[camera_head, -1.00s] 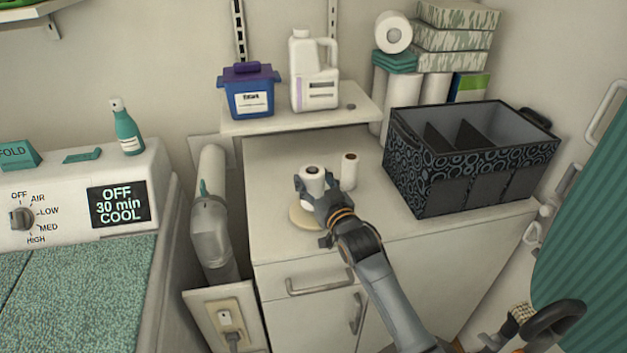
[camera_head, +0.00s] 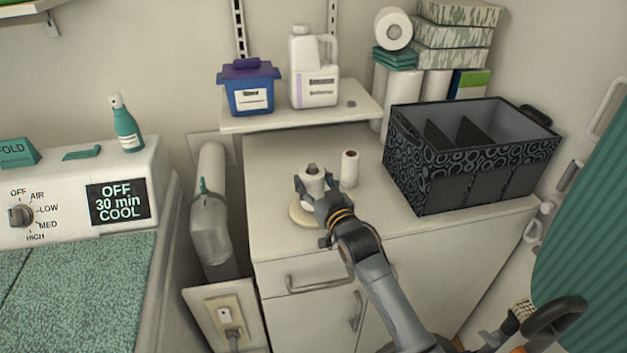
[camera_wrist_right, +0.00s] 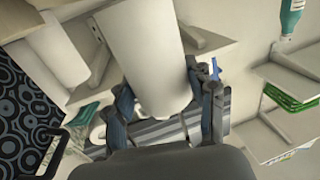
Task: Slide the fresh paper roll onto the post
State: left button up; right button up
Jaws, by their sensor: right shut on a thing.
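A white paper roll (camera_head: 312,184) stands upright in my right gripper (camera_head: 314,194), over a round cream base (camera_head: 299,214) on the cabinet top. A small pale tip, apparently the post, shows at the hole in the roll's top. The gripper is shut around the roll's sides from the front. In the right wrist view the roll (camera_wrist_right: 145,60) sits between the two fingers (camera_wrist_right: 160,115). A thinner white roll (camera_head: 349,168) stands just to the right, apart from the held one. I cannot tell whether the roll's bottom touches the base. My left gripper is not in view.
A patterned divided bin (camera_head: 470,168) stands on the cabinet (camera_head: 270,175) at the right. A low shelf (camera_head: 290,121) behind holds a blue tub (camera_head: 249,90) and a white jug (camera_head: 314,75). Stacked rolls and boxes stand at the back right. The cabinet top left of the base is clear.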

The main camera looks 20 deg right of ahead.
jog(key=shift+f+b, duration=0.4)
jog(key=shift+f, duration=0.3)
jog(key=o, duration=0.9)
jog(key=shift+r, duration=0.15)
jog(key=shift+r+p, duration=1.45)
jog(key=shift+p, duration=0.2)
jog(key=o, duration=0.5)
